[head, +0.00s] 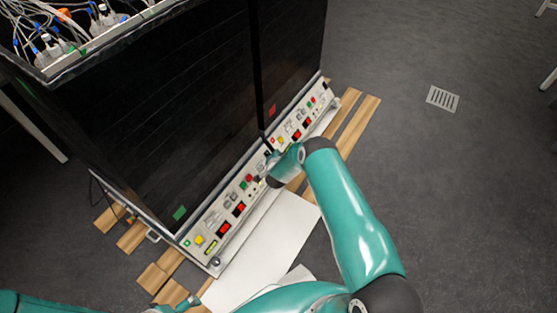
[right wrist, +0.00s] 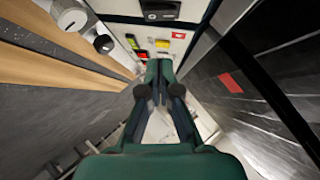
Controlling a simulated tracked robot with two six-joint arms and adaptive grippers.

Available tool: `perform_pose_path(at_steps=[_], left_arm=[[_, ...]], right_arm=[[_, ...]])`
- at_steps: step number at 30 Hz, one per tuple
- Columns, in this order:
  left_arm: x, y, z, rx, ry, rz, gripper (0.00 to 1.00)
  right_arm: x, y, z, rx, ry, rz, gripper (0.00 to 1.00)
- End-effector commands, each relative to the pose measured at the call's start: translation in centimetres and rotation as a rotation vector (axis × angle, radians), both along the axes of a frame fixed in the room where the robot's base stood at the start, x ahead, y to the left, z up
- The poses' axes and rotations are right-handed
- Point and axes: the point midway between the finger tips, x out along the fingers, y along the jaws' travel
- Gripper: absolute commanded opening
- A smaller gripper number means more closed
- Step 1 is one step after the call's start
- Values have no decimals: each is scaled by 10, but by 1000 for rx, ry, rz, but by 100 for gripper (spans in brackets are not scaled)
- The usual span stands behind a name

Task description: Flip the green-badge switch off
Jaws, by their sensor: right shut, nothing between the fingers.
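The green badge (head: 179,212) is on the lower front of the near black cabinet (head: 165,110). Below it runs that cabinet's white control panel (head: 215,218), with red displays, a yellow button and small green and red controls. I cannot tell its switch or the switch's position. My right gripper (head: 268,152) is at the panel's far end, near the gap between the two cabinets; its fingertips are hard to see there. In the right wrist view the right gripper (right wrist: 158,68) is shut and empty, pointing towards a panel. Only a small teal part near the bottom left may be my left gripper (head: 188,301).
A second black cabinet (head: 290,45) with a red badge (head: 271,110) stands beyond; the badge also shows in the right wrist view (right wrist: 231,82). Its panel (head: 300,117) continues the row. Wooden slats (head: 358,125) lie beneath. The grey floor at right is clear around a drain grate (head: 442,98).

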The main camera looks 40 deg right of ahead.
Motion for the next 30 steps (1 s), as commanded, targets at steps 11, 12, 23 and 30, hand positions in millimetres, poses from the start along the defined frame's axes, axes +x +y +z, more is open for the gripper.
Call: perform_pose_path(at_steps=[11,12,23,30], left_arm=[[0,0,40,0,0,0,100],[0,0,42,0,0,0,100],[0,0,46,0,0,0,100],[0,0,46,0,0,0,100]], right_arm=[[-50,39,46,1,2,5,0],[-54,42,48,1,2,5,0],[-65,51,55,0,-1,5,0],[-66,53,55,1,5,14,0]])
